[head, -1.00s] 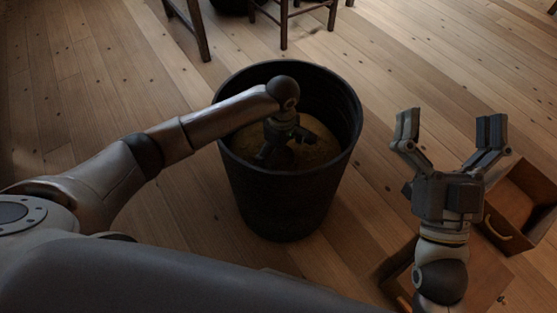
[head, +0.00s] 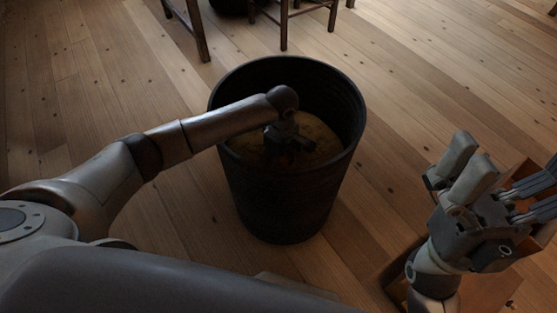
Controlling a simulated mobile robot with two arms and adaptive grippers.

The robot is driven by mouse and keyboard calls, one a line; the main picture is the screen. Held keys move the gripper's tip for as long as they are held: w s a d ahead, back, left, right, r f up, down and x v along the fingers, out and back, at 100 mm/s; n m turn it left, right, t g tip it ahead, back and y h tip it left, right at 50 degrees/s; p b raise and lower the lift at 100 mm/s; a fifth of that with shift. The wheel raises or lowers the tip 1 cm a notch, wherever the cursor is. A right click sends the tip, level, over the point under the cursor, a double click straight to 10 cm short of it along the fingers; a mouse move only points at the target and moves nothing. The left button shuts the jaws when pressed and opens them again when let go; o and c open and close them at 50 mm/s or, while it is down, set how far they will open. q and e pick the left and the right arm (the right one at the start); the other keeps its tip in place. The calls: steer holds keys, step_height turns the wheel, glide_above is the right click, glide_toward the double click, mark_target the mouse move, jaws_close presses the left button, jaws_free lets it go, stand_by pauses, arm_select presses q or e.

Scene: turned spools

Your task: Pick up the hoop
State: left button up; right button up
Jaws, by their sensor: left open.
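I cannot make out a hoop in the head view. My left arm reaches over the rim of a black round bin (head: 285,205), and my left gripper (head: 288,152) points down inside it. This gripper is open, but its fingertips are dark and partly hidden by the wrist. A tan surface (head: 322,140) shows low inside the bin around the gripper; I cannot tell whether they touch. My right gripper (head: 504,172) is at the right, turned sideways, with its light and dark fingers spread apart and nothing between them.
A brown wooden box (head: 520,255) is on the floor at the right, partly hidden behind my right gripper. Dark wooden furniture legs (head: 284,25) stand beyond the bin. The plank floor (head: 420,80) is clear to the right of the bin.

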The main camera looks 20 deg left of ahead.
arm_select(q)
steer(key=shift+f, duration=0.1)
steer(key=shift+c, duration=0.3)
steer(key=c, duration=0.6)
steer(key=shift+c, duration=0.2)
